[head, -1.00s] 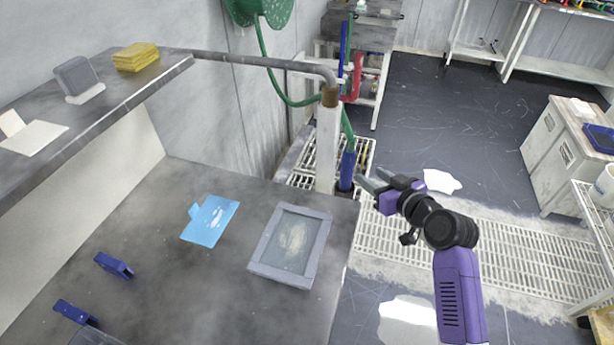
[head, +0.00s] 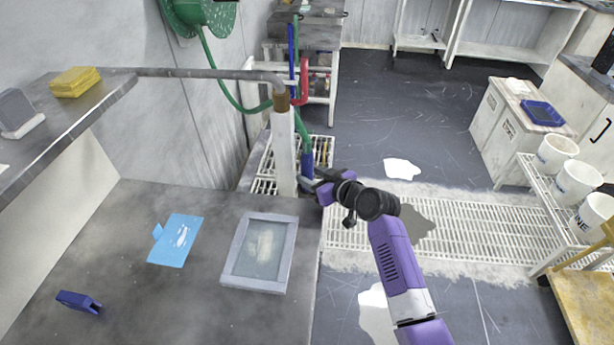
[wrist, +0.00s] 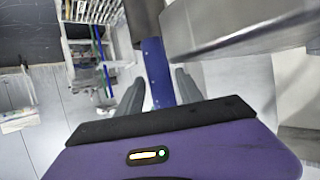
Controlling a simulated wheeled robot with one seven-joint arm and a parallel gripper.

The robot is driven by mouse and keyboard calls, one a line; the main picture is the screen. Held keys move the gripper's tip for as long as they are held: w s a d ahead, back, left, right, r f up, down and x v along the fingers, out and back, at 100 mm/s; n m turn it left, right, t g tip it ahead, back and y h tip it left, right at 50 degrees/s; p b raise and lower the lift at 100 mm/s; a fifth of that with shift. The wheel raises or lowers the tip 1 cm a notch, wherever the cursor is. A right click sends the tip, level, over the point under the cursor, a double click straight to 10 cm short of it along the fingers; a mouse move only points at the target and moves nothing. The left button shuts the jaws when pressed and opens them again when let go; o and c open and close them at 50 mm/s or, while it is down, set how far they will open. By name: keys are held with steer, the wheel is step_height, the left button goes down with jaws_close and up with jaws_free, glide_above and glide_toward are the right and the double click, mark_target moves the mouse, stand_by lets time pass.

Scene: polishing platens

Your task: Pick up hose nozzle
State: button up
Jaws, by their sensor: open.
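The hose nozzle (head: 307,164) is a blue tube hanging upright at the end of a green hose (head: 304,130), beside a pale post at the bench's far right corner. My gripper (head: 308,186) is at the nozzle's lower part, just right of the post, and partly hides its lower end. In the wrist view the blue nozzle (wrist: 158,72) runs between the two grey fingers (wrist: 160,84), which stand apart on either side of it. The gripper is open; I see a gap at the fingers and cannot tell any touch.
The grey bench (head: 185,300) holds a framed panel (head: 235,280), a blue sheet (head: 170,252) and a dark blue clip (head: 78,301). The white post (head: 284,150) and bench edge are close to my gripper. Floor grating (head: 450,235) lies open to the right.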

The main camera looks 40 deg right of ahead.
jaws_close()
steer(key=shift+r, duration=0.15)
